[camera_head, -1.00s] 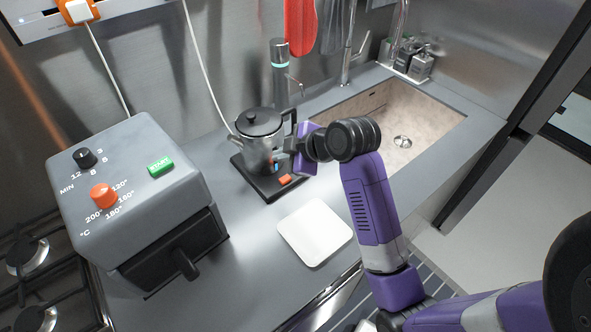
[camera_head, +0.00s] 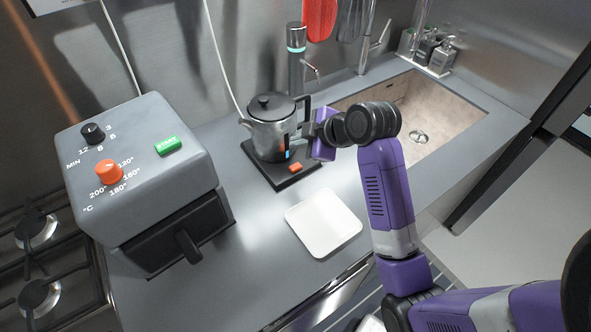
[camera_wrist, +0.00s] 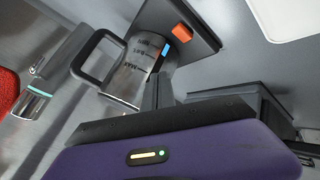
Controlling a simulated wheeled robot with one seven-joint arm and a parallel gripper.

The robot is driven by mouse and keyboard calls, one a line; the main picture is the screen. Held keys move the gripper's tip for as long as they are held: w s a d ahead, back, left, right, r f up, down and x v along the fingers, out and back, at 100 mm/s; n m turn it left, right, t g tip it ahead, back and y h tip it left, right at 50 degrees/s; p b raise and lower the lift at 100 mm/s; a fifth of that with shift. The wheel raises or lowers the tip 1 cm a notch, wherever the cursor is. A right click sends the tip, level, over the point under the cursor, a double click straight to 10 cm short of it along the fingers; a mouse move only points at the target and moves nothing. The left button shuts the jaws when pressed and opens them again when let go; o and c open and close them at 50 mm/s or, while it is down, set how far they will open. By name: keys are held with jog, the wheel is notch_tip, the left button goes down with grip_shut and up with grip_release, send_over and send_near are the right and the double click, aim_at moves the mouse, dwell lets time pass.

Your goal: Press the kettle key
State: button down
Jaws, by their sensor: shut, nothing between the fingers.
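The kettle (camera_head: 272,132) is steel with a dark lid and handle, standing upright on its black base plate (camera_head: 281,184) on the counter. The orange kettle key (camera_head: 295,168) sits on the front corner of that base. In the wrist view the key (camera_wrist: 181,33) shows clear, near the top, with the kettle (camera_wrist: 136,78) below left of it. My gripper (camera_head: 300,135) is at the right side of the kettle, above and behind the key; whether it touches the kettle I cannot tell. In the wrist view its fingers (camera_wrist: 158,90) are together and empty.
A white square dish (camera_head: 323,222) lies in front of the base. A grey air fryer (camera_head: 140,170) with knobs and a green start button stands left, beside a gas hob (camera_head: 35,262). The sink (camera_head: 440,118) is to the right. A steel dispenser (camera_head: 296,60) stands behind the kettle.

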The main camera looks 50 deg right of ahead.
jog(key=b, duration=0.3)
send_over(298, 168)
notch_tip(298, 168, down, 4)
jog(key=shift+f, duration=0.2)
jog(key=shift+a+f+b, duration=0.1)
jog(key=shift+f+b, duration=0.45)
jog(key=shift+f, duration=0.35)
jog(key=shift+f, duration=0.1)
dwell(0.8)
jog(key=shift+f, duration=0.3)
jog(key=shift+f+b, duration=0.4)
jog(key=shift+f, duration=0.1)
dwell(0.6)
jog(key=shift+r, duration=0.15)
dwell(0.3)
jog(key=shift+r+p, duration=0.8)
jog(key=shift+p, duration=0.05)
